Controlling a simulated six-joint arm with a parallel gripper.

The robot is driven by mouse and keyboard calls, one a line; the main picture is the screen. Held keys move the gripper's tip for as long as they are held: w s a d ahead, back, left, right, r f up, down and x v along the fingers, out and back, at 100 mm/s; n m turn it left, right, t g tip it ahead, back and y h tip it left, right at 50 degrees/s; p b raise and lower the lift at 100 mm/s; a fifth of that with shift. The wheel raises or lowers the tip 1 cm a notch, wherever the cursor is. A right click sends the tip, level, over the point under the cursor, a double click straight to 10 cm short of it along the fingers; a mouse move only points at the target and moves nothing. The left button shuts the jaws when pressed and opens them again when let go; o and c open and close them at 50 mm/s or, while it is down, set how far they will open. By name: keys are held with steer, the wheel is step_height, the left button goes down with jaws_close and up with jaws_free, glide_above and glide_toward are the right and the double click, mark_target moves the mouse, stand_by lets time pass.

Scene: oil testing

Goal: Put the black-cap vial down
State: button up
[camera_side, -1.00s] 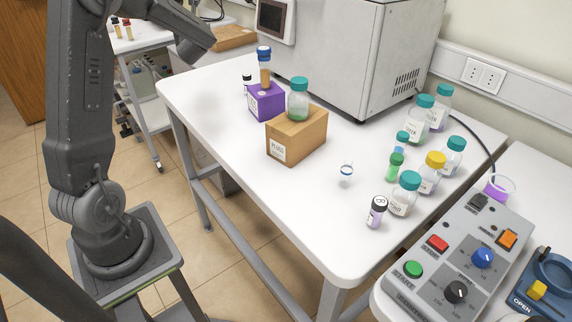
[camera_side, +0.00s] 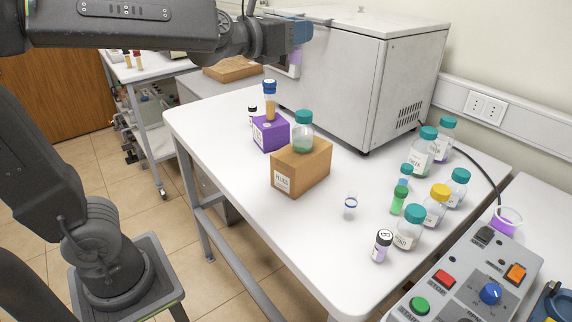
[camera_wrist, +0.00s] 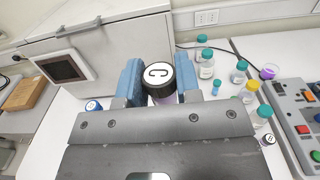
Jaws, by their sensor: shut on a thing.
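My gripper (camera_wrist: 159,82) is shut on a vial (camera_wrist: 158,76) with a black cap, which has a white top marked C. In the side view my gripper (camera_side: 301,38) is high above the back of the white table, in front of the grey machine, with the vial's lilac body (camera_side: 295,57) partly showing below the blue fingers. A second black-cap vial (camera_side: 252,115) stands on the table left of the purple block (camera_side: 271,134). A third vial (camera_side: 382,246), its cap top white and marked, stands near the front edge.
A cardboard block (camera_side: 302,167) carries a teal-cap bottle (camera_side: 303,132). A blue-cap tube (camera_side: 270,100) stands in the purple block. A small clear vessel (camera_side: 351,206) and several capped bottles are at the right. The grey machine (camera_side: 355,75) fills the back. The left front table is clear.

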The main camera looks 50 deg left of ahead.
steer(key=w+a+f+n+g+y, duration=0.1)
steer(key=a+f+n+y, duration=0.3)
steer(key=a, duration=0.5)
steer(key=w+a+f+n+g+y, duration=0.15)
steer(key=a+f+y, duration=0.25)
steer(key=a+f, duration=0.4)
steer(key=s+a+f+n+g+y, duration=0.3)
steer(key=s+a+f, duration=0.2)
steer(key=a, duration=0.4)
steer(key=s+a+f+n+g+y, duration=0.3)
steer(key=s+a+f+y, duration=0.15)
steer(key=a, duration=0.35)
steer(key=shift+m+t+h, duration=0.25)
steer(key=shift+h, duration=0.2)
steer(key=shift+w+d+f, duration=0.75)
steer(key=shift+w+f, duration=0.85)
steer(key=shift+f, duration=0.3)
steer(key=shift+w+d+f, duration=0.8)
steer(key=shift+w+f, duration=0.85)
steer(key=shift+f, duration=0.2)
steer(key=shift+w+d+f, duration=0.75)
steer(key=shift+w+f, duration=0.85)
steer(key=shift+f, duration=0.3)
steer(key=shift+f, duration=0.2)
steer(key=o, duration=0.6)
